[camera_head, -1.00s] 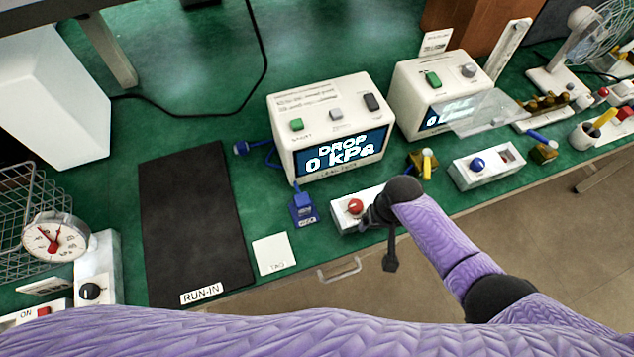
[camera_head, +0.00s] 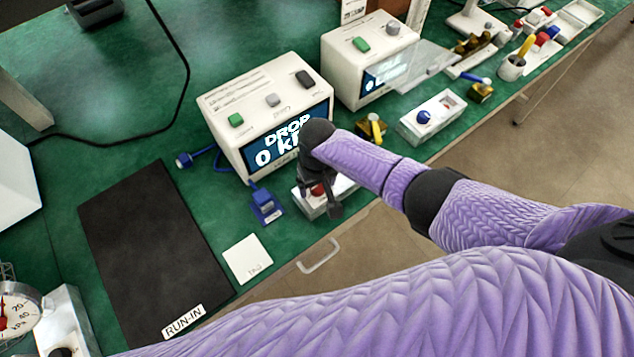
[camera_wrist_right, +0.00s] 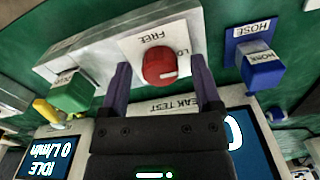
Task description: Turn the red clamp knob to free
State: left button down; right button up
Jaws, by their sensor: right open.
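The red clamp knob (camera_wrist_right: 160,67) sits on a white panel marked FREE and a partly hidden word starting LO. Its white line points to the right in the right wrist view, on the LO side and away from FREE. In the head view the knob (camera_head: 318,190) is partly covered by my right gripper (camera_head: 326,203), on its white box (camera_head: 343,188). In the right wrist view my right gripper (camera_wrist_right: 163,82) is open, one finger on each side of the knob. I cannot tell whether the fingers touch it. My left gripper is not in view.
The DROP display box (camera_head: 262,112) stands close behind the knob box. A blue hose block (camera_head: 266,206) and a white card (camera_head: 247,258) lie to the left. A yellow-handled valve (camera_head: 374,128) and a white box with a blue knob (camera_head: 432,118) are to the right.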

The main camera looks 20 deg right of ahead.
jog(key=c, duration=0.7)
grip_shut()
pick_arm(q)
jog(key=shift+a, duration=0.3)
